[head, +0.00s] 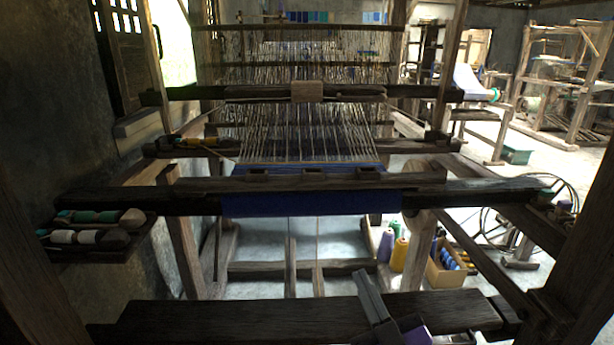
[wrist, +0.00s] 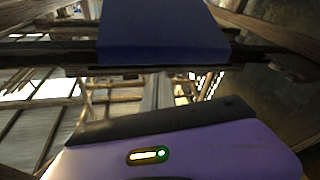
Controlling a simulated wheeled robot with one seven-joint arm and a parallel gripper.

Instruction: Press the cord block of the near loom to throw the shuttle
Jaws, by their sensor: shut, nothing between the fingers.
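The near loom stands in front of me in the head view, with white warp threads (head: 305,135) and blue cloth wound on its front beam (head: 310,203). A lighter wooden block, seemingly the cord block (head: 307,91), sits mid-way on the dark upper crossbar. A yellow-orange piece, perhaps the shuttle (head: 196,142), lies at the left end of the lower crossbar. My gripper (head: 368,290) is shut and empty, low in front of the cloth beam, well below and apart from the block. In the wrist view my gripper (wrist: 155,92) points under the blue cloth roll (wrist: 160,35); the block is not visible there.
A dark bench plank (head: 250,318) crosses the front. A tray of bobbins (head: 95,232) is at left. Thread cones (head: 399,254) and a box of blue spools (head: 446,265) stand on the floor at right. Thick posts flank the view. Another loom (head: 570,85) stands behind right.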

